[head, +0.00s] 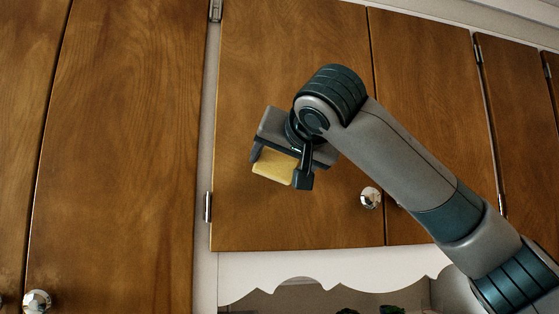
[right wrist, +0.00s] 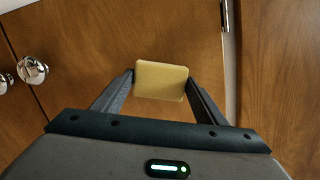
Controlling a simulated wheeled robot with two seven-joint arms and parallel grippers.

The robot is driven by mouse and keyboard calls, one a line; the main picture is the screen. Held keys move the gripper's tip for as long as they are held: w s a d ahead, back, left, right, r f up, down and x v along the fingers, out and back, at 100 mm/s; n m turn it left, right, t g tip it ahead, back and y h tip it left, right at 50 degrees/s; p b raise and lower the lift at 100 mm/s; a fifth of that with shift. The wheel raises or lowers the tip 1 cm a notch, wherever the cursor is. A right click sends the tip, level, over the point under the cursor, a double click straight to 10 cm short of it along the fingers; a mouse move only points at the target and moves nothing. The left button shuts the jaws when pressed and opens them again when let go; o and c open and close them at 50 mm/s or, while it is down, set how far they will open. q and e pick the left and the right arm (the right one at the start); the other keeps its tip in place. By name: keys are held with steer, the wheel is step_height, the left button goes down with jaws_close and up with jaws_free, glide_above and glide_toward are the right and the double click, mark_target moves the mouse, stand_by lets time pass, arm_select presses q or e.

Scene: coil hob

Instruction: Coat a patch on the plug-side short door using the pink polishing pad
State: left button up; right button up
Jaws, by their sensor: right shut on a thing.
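My right gripper (head: 278,168) is shut on a yellow block-shaped pad (head: 273,167), which looks yellow rather than pink. In the right wrist view the pad (right wrist: 161,80) sits between the two fingertips of the right gripper (right wrist: 160,84). The pad is in front of a short wooden door (head: 285,225), left of its middle. I cannot tell whether the pad touches the door. A slightly dark area shows on the wood just below the pad; it may be shadow. No plug is in view, so I cannot confirm which door is plug-side. My left gripper is not in view.
A faceted knob (head: 371,197) sticks out at the short door's lower right. A hinge (head: 208,206) is on its left edge. A tall wooden door (head: 120,150) stands to the left. More short doors (head: 425,100) continue right. A scalloped pale trim (head: 300,268) runs below.

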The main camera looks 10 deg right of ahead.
mark_target(296, 164)
steer(key=shift+w, duration=0.95)
stand_by(0.7)
steer(key=shift+d, duration=0.1)
steer(key=shift+d+f, duration=0.1)
steer(key=shift+d, duration=0.65)
steer(key=shift+s+d+b, duration=0.1)
steer(key=shift+d+b, duration=0.4)
steer(key=shift+d, duration=0.55)
steer(key=shift+d+b, duration=0.45)
steer(key=shift+d, duration=1.45)
steer(key=shift+d, duration=0.1)
steer(key=shift+d+b, duration=0.3)
steer(key=shift+d, duration=1.5)
